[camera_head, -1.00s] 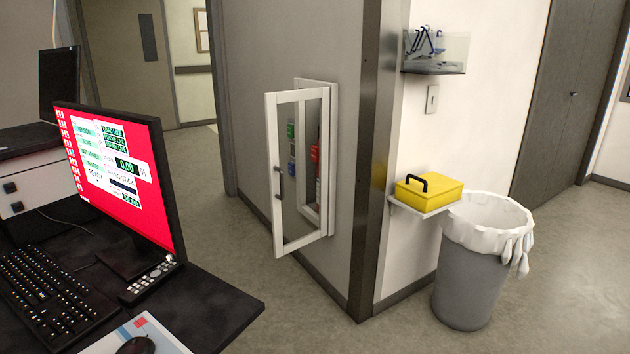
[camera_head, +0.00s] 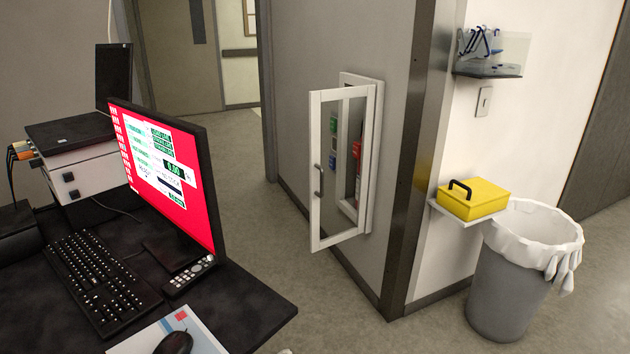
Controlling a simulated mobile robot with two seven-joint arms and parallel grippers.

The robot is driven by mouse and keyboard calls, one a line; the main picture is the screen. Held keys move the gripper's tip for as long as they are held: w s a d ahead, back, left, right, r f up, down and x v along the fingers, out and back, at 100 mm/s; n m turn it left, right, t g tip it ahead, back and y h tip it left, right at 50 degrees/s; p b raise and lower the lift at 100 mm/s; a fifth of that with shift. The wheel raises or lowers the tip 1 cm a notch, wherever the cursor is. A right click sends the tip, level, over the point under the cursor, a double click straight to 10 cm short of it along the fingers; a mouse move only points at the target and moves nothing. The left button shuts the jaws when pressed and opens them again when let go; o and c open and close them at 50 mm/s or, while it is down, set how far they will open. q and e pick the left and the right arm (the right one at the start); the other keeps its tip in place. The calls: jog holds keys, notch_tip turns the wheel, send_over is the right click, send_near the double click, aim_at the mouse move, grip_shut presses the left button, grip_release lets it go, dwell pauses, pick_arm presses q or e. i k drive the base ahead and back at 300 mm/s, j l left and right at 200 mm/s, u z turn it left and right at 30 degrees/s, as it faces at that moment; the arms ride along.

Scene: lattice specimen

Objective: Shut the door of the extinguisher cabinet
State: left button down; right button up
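The extinguisher cabinet (camera_head: 376,95) is a white-framed box set in the grey wall, left of the metal corner post. Its door (camera_head: 316,215) has a white frame, a clear pane and a dark handle (camera_head: 317,181) on its left side. The door stands open, swung out from the wall towards the left. Through the pane a red extinguisher (camera_head: 356,150) shows in part, with green and blue items beside it. Neither of my grippers is in view.
A black desk (camera_head: 235,310) with a monitor (camera_head: 165,175), keyboard and mouse fills the lower left. Bare floor (camera_head: 330,290) lies between desk and cabinet. Right of the corner are a yellow box (camera_head: 474,199) on a shelf, a grey bin (camera_head: 503,290) and a clear wall holder (camera_head: 495,55).

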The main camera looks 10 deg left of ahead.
aim_at(316, 97)
jog(key=i+l, duration=0.1)
jog(key=l, duration=0.3)
jog(key=i+l, duration=0.1)
jog(key=l, duration=0.35)
jog(key=i+l+u, duration=0.1)
jog(key=i+l, duration=0.65)
jog(key=i+j, duration=0.1)
jog(key=i, duration=0.4)
jog(key=i+j, duration=0.1)
jog(key=i, duration=0.45)
